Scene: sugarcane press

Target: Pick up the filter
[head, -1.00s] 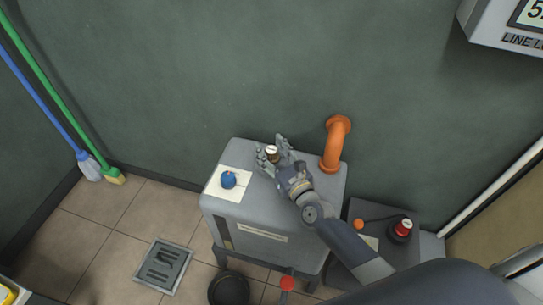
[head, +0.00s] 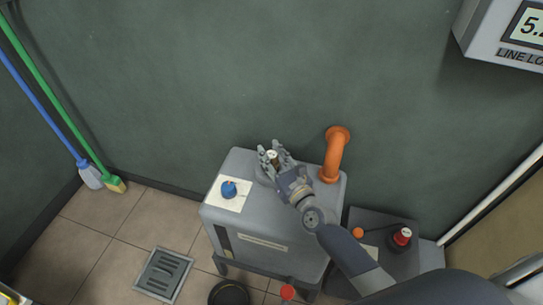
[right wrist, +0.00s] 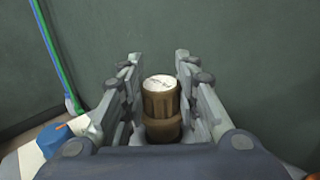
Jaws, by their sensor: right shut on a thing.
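The filter (head: 273,157) is a small brown ribbed cylinder with a pale round cap, on top of the grey machine cabinet at its back edge. My right gripper (head: 274,152) is shut on it, with fingers on both sides. In the right wrist view the filter (right wrist: 161,108) stands upright between the fingers, its cap facing up. Its lower end is hidden by the gripper's palm, so I cannot tell whether it still touches the cabinet. My left gripper is not in view.
The grey cabinet (head: 270,215) carries a blue knob (head: 229,190) on a white plate left of the gripper. An orange pipe (head: 334,155) rises close on the right. A box with a red button (head: 402,236) stands further right. The wall is close behind.

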